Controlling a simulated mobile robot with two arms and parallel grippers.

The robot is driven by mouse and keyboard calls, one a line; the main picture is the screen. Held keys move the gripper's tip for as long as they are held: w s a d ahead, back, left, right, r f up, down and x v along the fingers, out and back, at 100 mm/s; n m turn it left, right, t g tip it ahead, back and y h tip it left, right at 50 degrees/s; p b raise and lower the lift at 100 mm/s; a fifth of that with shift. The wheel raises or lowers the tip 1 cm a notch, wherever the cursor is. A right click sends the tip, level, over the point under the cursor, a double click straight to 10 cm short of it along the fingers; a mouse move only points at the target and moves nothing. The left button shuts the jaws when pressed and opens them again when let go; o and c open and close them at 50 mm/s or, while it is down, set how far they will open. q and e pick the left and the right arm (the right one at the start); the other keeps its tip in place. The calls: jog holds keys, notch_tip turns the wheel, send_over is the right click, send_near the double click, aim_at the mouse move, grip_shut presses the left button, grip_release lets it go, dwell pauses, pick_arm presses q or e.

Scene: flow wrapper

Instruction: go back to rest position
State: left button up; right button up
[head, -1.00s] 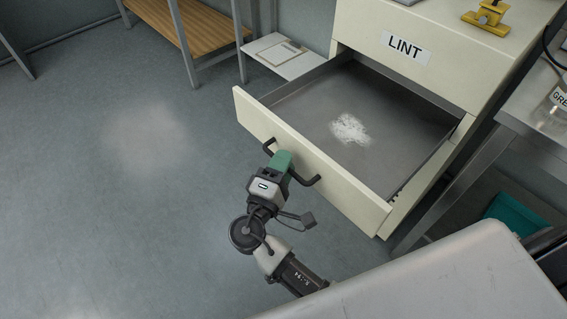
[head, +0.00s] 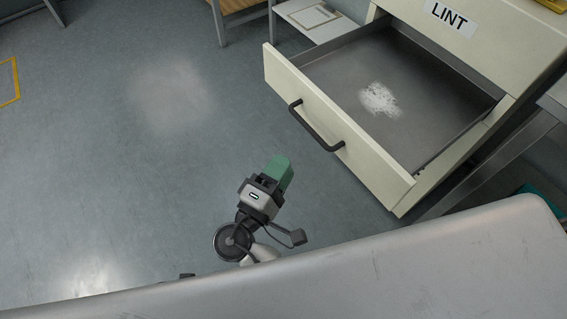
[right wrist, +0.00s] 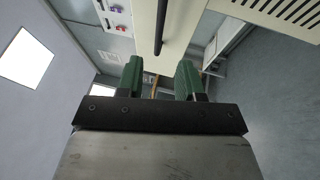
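My right gripper (head: 279,176) has green fingers and is in front of the drawer, clear of its dark bar handle (head: 316,131). In the right wrist view the two fingers (right wrist: 160,80) stand apart with nothing between them, and the handle (right wrist: 160,27) shows beyond them. The cream drawer front (head: 340,128) is pulled out from the cabinet labelled LINT (head: 450,17). A small white patch of lint (head: 379,99) lies on the drawer's grey floor. My left gripper is not seen.
Open grey floor (head: 110,150) lies left of the drawer. A low white stand (head: 314,20) with a clipboard is behind the drawer. A metal table leg (head: 500,145) stands close at right. Yellow floor marking (head: 12,85) shows at far left.

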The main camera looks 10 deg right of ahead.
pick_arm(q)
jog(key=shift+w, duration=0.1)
pick_arm(e)
jog(key=s+d+f+m+g+y, duration=0.1)
jog(key=s+d+f+g+y, duration=0.25)
jog(key=f, duration=0.65)
jog(key=s+d+f+m+g+y, duration=0.1)
jog(key=s+d+f+g+y, duration=0.2)
jog(key=f, duration=0.6)
jog(key=s+d+f+m+g+y, duration=0.15)
jog(key=d+f+g+y, duration=0.3)
jog(key=f, duration=0.55)
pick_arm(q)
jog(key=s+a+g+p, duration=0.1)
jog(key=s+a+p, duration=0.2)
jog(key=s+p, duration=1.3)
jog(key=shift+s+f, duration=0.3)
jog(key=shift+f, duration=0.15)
pick_arm(e)
jog(key=s+d+f+m+g+y, duration=0.1)
jog(key=s+d+f+m, duration=0.1)
jog(key=s, duration=0.9)
jog(key=s+d+f+m+g+y, duration=0.1)
jog(key=s+d+f+m+y, duration=0.1)
jog(key=s, duration=0.9)
jog(key=shift+d+f, duration=0.15)
jog(key=shift+d, duration=0.6)
